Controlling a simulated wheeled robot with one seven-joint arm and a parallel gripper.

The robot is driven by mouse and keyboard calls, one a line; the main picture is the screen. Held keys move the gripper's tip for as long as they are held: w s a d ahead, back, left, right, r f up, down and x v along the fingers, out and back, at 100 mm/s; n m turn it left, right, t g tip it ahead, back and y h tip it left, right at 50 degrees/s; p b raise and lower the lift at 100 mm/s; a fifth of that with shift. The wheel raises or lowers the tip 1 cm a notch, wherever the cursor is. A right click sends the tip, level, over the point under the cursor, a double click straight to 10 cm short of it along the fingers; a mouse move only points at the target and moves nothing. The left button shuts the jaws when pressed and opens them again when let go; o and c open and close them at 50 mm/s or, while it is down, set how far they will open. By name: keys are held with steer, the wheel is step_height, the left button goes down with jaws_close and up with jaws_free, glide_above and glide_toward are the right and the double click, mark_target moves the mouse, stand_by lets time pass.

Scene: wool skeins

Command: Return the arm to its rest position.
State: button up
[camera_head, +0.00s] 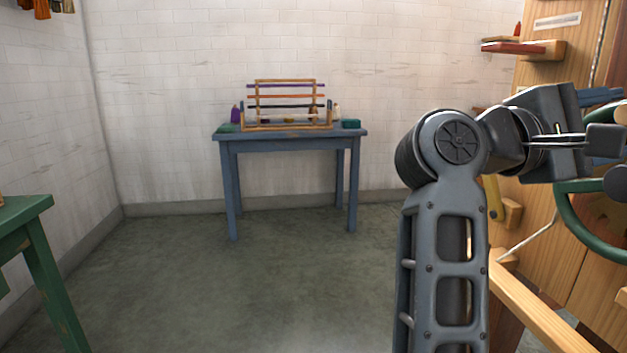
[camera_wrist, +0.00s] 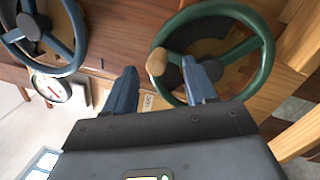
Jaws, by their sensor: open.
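My gripper (camera_wrist: 163,85) shows in the wrist view with its two blue fingers apart and nothing between them. Behind the fingers are a green handwheel (camera_wrist: 266,50) and its wooden knob (camera_wrist: 156,62); I cannot tell the exact gap to them. In the head view my arm rises at the right, bends at a round joint, and reaches right to the gripper, whose fingers are only partly visible at the right edge. The green handwheel (camera_head: 566,222) is just below the gripper in that view.
A blue table (camera_head: 290,142) with a yarn rack (camera_head: 287,103) stands at the back. A green table (camera_head: 25,212) is at left. The floor between is clear.

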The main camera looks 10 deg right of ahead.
steer(key=s+a+f+m+t+y, duration=0.2)
steer(key=s+a+f+t+y, duration=0.4)
steer(key=s+f, duration=0.55)
steer(key=s+a+f+m+t+y, duration=0.1)
steer(key=s+a+f+t+y, duration=0.3)
steer(key=s+f+y, duration=0.55)
steer(key=s+a+f+m+t+y, duration=0.2)
steer(key=s+a+f+t+y, duration=0.25)
steer(key=s+f, duration=0.9)
step_height(320, 180, up, 29)
steer(key=p, duration=2.8)
steer(key=shift+w+a+f+p, duration=0.2)
steer(key=shift+w+a+p, duration=0.05)
steer(key=shift+p, duration=0.15)
